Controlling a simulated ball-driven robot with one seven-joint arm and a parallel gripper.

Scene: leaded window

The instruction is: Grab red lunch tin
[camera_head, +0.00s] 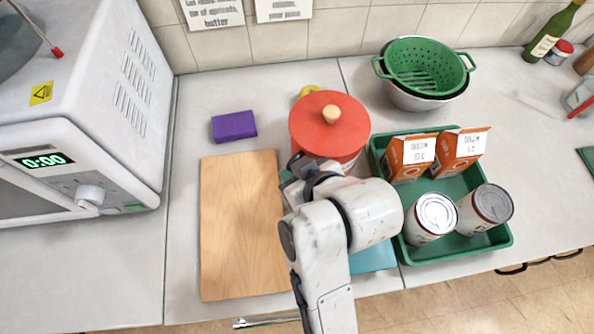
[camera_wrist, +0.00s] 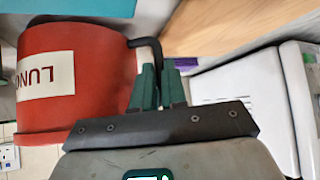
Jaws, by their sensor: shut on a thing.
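The red lunch tin (camera_head: 312,118) stands on the counter in the head view, with a round red lid and a wooden knob. In the wrist view the tin (camera_wrist: 105,85) fills the left side, with a white label reading "LUN" and a dark bent handle (camera_wrist: 148,43) on its side. My gripper (camera_wrist: 158,82) has its green fingers closed on that handle, beside the tin's wall. In the head view my gripper (camera_head: 296,172) is at the tin's near left side, partly hidden by my arm, which also covers the tin's lower front.
A wooden board (camera_head: 237,225) lies left of the tin, with a purple sponge (camera_head: 234,126) behind it. A green tray (camera_head: 462,248) with cartons and cans is close on the right. A green colander (camera_head: 425,65) stands behind; a white microwave (camera_head: 80,100) is far left.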

